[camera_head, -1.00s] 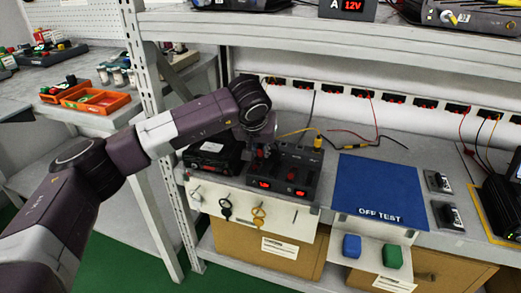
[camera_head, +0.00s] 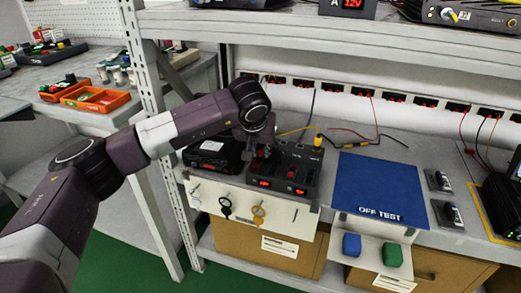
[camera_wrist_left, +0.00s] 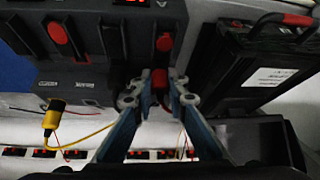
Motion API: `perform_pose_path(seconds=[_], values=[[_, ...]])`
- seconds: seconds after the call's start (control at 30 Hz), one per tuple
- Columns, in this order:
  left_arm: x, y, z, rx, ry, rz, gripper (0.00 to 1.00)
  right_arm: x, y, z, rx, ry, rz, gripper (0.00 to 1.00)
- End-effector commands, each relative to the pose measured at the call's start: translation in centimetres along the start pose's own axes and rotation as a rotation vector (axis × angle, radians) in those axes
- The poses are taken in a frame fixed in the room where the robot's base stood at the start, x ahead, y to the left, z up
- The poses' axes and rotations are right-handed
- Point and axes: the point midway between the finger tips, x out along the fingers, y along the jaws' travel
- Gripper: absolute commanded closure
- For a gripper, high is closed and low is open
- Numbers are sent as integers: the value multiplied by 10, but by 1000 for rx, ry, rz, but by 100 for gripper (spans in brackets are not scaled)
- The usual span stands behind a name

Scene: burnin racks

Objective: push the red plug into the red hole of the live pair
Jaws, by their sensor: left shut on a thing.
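A dark unit (camera_head: 299,160) with red-lit displays stands on the shelf, right of a black boxy device (camera_head: 212,152). My left gripper (camera_head: 259,150) is over the left rear part of the unit. In the left wrist view, its fingers (camera_wrist_left: 158,92) are closed on a small red plug (camera_wrist_left: 160,77) at the unit's edge. A round red part (camera_wrist_left: 165,42) lies just beyond the plug, and another red part (camera_wrist_left: 58,33) is on the other side of the unit (camera_wrist_left: 105,52). The red hole cannot be made out, nor how deep the plug sits. My right gripper is not seen.
A blue OFF TEST mat (camera_head: 380,188) lies to the right. A yellow connector (camera_head: 318,140) with a cable lies behind the unit. Keys (camera_head: 225,206) hang on the white front panel. A post (camera_head: 150,100) stands left of the gripper, and an upper shelf (camera_head: 320,30) is above.

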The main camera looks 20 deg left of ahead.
Motion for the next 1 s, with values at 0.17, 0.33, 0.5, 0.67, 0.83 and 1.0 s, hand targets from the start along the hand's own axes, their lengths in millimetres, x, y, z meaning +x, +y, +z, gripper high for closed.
perform_pose_path(seconds=[0.17, 0.33, 0.5, 0.67, 0.83, 1.0], values=[[1, 0, 0, 0, 0, 0, 100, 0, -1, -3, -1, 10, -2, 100], [1, 0, 0, 0, 0, 0, 100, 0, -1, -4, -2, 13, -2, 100], [1, 0, 0, 0, 0, 0, 70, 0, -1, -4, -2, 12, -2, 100], [1, 0, 0, 0, 1, 0, 66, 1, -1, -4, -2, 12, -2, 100], [1, 0, 0, 0, 1, 1, 58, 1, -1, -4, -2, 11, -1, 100], [1, 0, 0, 0, 1, 1, 52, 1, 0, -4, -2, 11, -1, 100]])
